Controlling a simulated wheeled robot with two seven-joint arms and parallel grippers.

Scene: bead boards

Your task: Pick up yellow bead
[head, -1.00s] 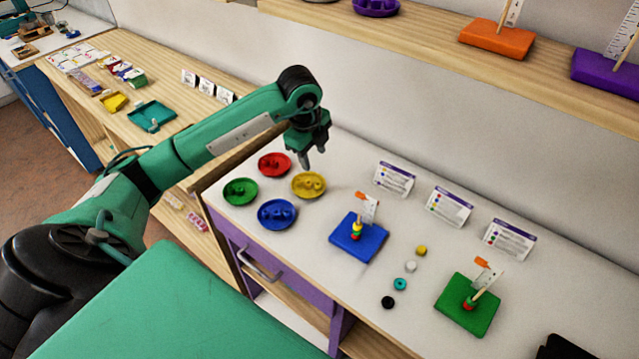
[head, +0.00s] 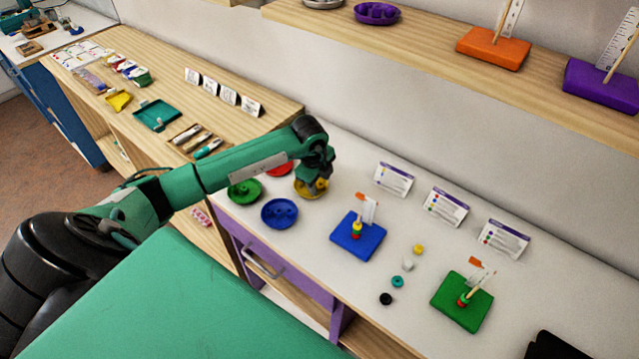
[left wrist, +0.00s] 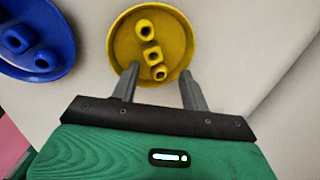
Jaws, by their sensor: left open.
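A yellow dish (left wrist: 119,44) holds several yellow beads (left wrist: 151,54) in the left wrist view. In the head view the yellow dish (head: 300,193) is partly hidden by my left gripper (head: 315,190). In the left wrist view the left gripper (left wrist: 158,85) is open, its two fingers spread over the dish's near rim with a yellow bead (left wrist: 160,73) just ahead of and between the tips. Nothing is held. A separate yellow bead (head: 418,249) lies on the white table, right of the blue peg board. My right gripper is not in view.
A blue dish (head: 279,228), a green dish (head: 245,205) and a partly hidden red dish (head: 281,168) stand close by. A blue board (head: 345,244) and a green board (head: 449,310) carry pegs with beads. Cards (head: 394,178) line the back.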

